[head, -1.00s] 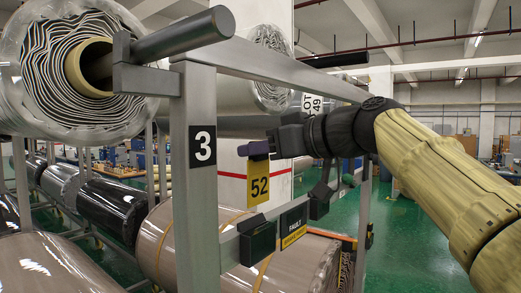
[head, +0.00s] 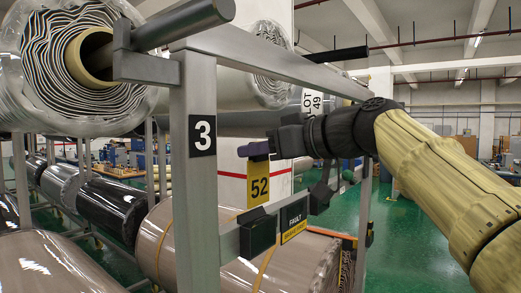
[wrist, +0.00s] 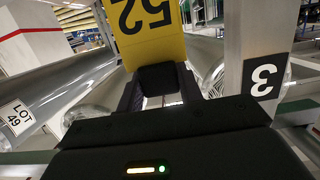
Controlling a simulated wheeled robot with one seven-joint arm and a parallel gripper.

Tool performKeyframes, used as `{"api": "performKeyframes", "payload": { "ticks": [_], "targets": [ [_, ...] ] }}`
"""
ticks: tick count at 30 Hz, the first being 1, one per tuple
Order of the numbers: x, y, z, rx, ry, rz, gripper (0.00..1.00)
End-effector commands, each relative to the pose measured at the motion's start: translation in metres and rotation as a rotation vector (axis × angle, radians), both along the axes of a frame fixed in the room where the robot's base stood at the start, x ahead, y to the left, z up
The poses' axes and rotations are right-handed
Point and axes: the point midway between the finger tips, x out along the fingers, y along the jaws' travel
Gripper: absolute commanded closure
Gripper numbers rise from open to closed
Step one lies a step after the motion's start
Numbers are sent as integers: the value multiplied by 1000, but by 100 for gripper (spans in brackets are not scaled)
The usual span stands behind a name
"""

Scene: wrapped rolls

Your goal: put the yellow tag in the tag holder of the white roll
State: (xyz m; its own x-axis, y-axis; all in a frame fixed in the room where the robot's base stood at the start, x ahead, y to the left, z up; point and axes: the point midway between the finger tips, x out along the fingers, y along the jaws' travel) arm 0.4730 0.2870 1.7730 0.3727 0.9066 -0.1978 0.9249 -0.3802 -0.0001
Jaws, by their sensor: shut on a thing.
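The yellow tag (head: 258,188), marked 52, hangs upright below my gripper (head: 256,150), which is shut on its upper end. It also shows in the wrist view (wrist: 147,35). In the head view the tag's lower edge appears just above a black holder box (head: 257,233) on the rack's lower rail; whether it lines up in depth I cannot tell. A second black box (head: 321,198) sits further along, past a FAULT label (head: 293,219). Which holder belongs to the white roll is unclear.
A grey rack post (head: 203,190) marked 3 stands left of the tag, with a top rail (head: 270,65) above my gripper. A plastic-wrapped striped roll (head: 50,60) is at upper left. Brown rolls (head: 185,245) lie below the lower rail.

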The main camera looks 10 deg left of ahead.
Motion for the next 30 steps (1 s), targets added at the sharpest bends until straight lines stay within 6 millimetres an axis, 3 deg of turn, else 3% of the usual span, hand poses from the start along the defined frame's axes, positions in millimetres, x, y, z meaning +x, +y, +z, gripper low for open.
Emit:
{"api": "performKeyframes", "payload": {
  "ticks": [30],
  "targets": [
    [0, 0, -20, 0, 0, 0, 87]
  ]
}}
